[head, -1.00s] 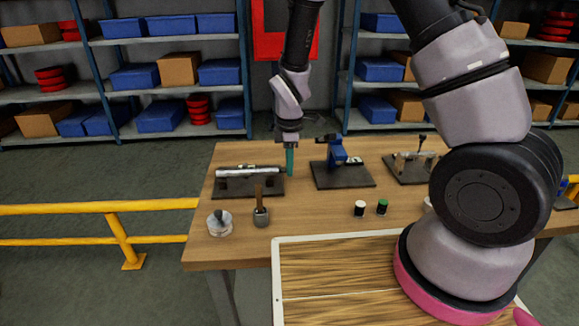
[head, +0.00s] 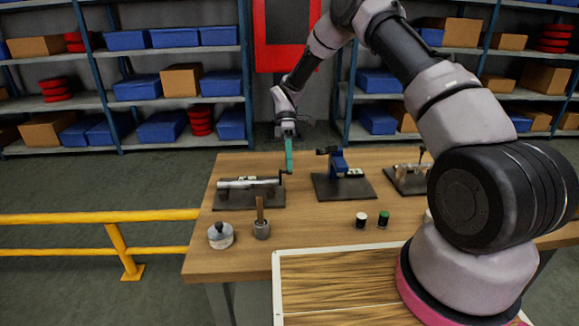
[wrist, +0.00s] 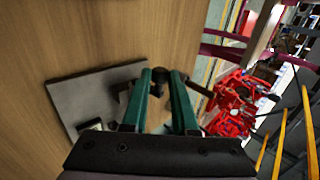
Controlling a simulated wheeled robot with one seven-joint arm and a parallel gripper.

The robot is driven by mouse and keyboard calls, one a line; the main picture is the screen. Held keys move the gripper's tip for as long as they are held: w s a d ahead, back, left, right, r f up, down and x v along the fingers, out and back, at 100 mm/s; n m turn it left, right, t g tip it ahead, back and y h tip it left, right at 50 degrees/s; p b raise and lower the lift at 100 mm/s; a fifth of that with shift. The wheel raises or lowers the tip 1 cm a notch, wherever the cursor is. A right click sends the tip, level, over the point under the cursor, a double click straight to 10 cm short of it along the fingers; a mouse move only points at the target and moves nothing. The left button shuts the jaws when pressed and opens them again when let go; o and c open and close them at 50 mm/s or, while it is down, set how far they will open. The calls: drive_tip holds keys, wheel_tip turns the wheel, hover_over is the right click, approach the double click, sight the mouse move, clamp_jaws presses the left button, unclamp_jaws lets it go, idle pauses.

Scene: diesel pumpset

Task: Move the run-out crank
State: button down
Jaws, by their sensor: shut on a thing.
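The run-out fixture (head: 234,184), a silver shaft on a dark plate, sits at the bench's back left. My gripper (head: 289,170) points down at the fixture's right end, with teal fingers. In the wrist view, the dark round knob of the crank (wrist: 160,75) shows between the tips of my gripper (wrist: 162,82), which is shut on it. The rest of the crank is mostly hidden by the fingers.
A blue device (head: 338,163) on a dark plate stands just right of my gripper. A cup with a wooden handle (head: 261,229), a round pale pot (head: 220,236) and two small canisters (head: 361,220) stand in front. A white-edged tray (head: 278,290) lies nearest.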

drive_tip(key=shift+w+f+g, duration=0.2)
drive_tip(key=shift+w+g, duration=0.15)
drive_tip(key=shift+g, duration=0.35)
drive_tip(key=c, duration=0.7)
unclamp_jaws()
drive_tip(key=shift+w+r, duration=0.1)
drive_tip(key=v, duration=1)
drive_tip(key=shift+w+r, duration=0.15)
drive_tip(key=shift+w, duration=0.1)
